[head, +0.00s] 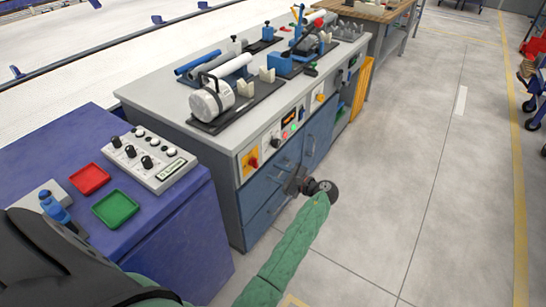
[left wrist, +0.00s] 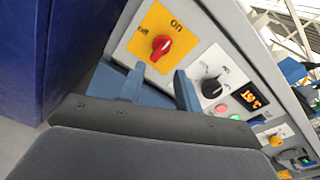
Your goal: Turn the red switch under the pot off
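The red switch (head: 252,163) sits on a yellow plate at the near end of the bench front, below the white pot-like drum (head: 212,98). In the left wrist view the red switch (left wrist: 160,47) shows close, with "ON" printed above it and a second label to its left. Its knob lies at a slant; I cannot tell which label it points to. My left gripper (head: 296,181) is in front of the bench drawers, right of and below the switch in the picture. Its blue fingers (left wrist: 160,88) are apart and empty, with the switch beyond them, untouched.
A black knob (left wrist: 211,83), lit buttons and an orange display (left wrist: 254,97) sit right of the switch. A blue cabinet (head: 185,235) stands left, with a red tray (head: 89,179), a green tray (head: 115,209) and a control box (head: 150,158).

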